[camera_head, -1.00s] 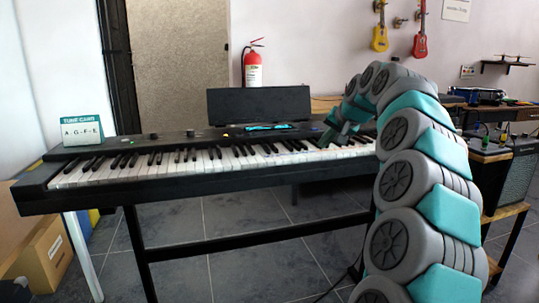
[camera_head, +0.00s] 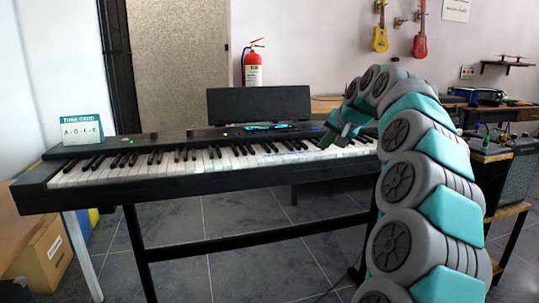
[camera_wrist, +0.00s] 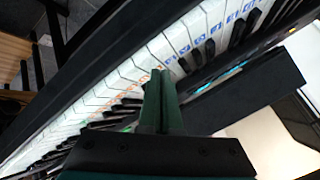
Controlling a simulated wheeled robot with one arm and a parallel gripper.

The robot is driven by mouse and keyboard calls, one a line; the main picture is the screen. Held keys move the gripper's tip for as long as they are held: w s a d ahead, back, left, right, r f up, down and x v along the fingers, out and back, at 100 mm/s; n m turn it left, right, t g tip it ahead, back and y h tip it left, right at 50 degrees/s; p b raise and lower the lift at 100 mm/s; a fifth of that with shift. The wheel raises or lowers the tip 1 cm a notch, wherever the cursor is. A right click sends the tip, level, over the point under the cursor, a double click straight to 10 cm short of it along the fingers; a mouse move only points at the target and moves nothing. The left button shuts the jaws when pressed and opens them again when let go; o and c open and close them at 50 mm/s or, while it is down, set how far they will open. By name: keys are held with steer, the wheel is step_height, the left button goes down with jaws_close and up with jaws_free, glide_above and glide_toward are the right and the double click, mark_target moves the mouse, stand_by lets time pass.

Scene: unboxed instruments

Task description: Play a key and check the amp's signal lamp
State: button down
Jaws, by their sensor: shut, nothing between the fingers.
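The keyboard (camera_head: 190,180) stands on a black frame, its white and black keys running across the middle of the head view. My gripper (camera_head: 325,142) is over the right part of its keys, fingers pointing down. In the wrist view my gripper's green fingers (camera_wrist: 159,76) are together and empty, with tips at the white keys (camera_wrist: 118,82); I cannot tell whether they touch or press one. Several keys carry small coloured letter marks. The amp (camera_head: 518,168) is at the right edge, partly behind my arm. I cannot make out whether its signal lamp is lit.
A tune card (camera_head: 82,130) reading A-G-F-E stands at the keyboard's left end. A black music rest (camera_head: 258,104) rises behind the keys. A cardboard box (camera_head: 45,252) is on the floor at left. The floor before the keyboard is open.

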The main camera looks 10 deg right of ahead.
steer(key=shift+f, duration=0.4)
stand_by(0.5)
steer(key=shift+r+p, duration=0.35)
steer(key=shift+r, duration=0.45)
steer(key=shift+r+p, duration=2.15)
steer(key=shift+r, duration=0.85)
